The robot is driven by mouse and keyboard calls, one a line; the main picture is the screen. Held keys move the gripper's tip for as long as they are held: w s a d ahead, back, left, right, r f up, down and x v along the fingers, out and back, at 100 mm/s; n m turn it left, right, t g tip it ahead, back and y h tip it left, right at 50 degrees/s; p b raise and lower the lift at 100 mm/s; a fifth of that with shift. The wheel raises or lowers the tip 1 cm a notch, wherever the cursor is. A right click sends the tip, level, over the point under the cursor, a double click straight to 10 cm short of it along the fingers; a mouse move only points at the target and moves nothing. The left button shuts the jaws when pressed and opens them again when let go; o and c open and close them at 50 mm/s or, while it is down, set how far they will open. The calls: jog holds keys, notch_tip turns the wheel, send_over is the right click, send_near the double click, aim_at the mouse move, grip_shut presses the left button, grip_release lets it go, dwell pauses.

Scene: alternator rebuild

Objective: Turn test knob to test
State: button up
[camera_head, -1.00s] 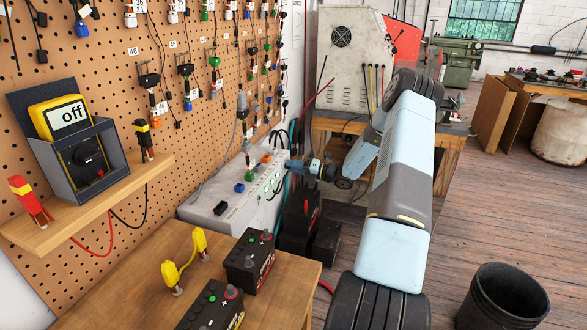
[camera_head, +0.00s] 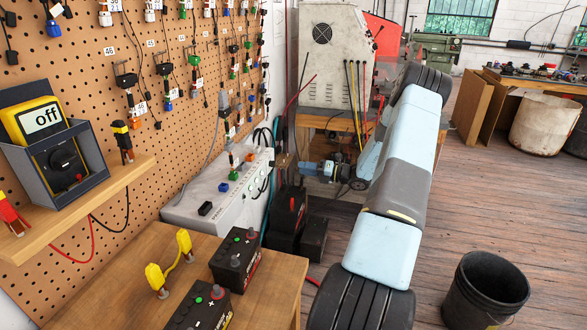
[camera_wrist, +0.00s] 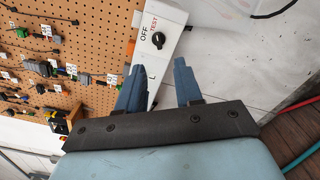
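The test knob (camera_wrist: 158,40) is a small round black knob on a white panel (camera_wrist: 168,22) in the wrist view. Which mark the knob points to is too small to tell. My gripper (camera_wrist: 158,65) is open and empty, its two blue-grey fingers apart. The knob shows beyond the fingertips, roughly between them, not touched. In the head view my gripper (camera_head: 290,162) is just right of the far end of the white bench box (camera_head: 200,212); the knob cannot be made out there.
A pegboard (camera_head: 120,70) with hanging leads is left of the box. Two black batteries (camera_head: 237,262) stand on the wooden table (camera_head: 130,265). A meter (camera_head: 45,120) reading "off" sits on a shelf. A black bucket (camera_head: 485,290) stands on the open floor at right.

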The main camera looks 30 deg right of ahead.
jog(key=shift+v, duration=1.2)
jog(key=s+a+r+n+g+h, duration=0.2)
jog(key=s+a+r+n+g, duration=0.4)
jog(key=a+r+n, duration=0.5)
jog(key=s+a+r+n+g+h, duration=0.3)
jog(key=s+a+r+n+g, duration=0.25)
jog(key=a+r+n, duration=0.65)
jog(key=s+a+r+n+t+h, duration=0.1)
jog(key=s+a+r+n+h, duration=0.1)
jog(key=s+n, duration=0.3)
jog(key=s+a+r+n+t+h, duration=0.2)
jog(key=s+r+n+h, duration=0.1)
jog(key=s, duration=0.9)
jog(key=s+a+r+n+t+h, duration=0.1)
jog(key=s+r+n, duration=0.3)
jog(key=s+n, duration=0.4)
jog(key=shift+s+a+r+h, duration=0.3)
jog(key=shift+a+h, duration=0.5)
jog(key=shift+h, duration=0.1)
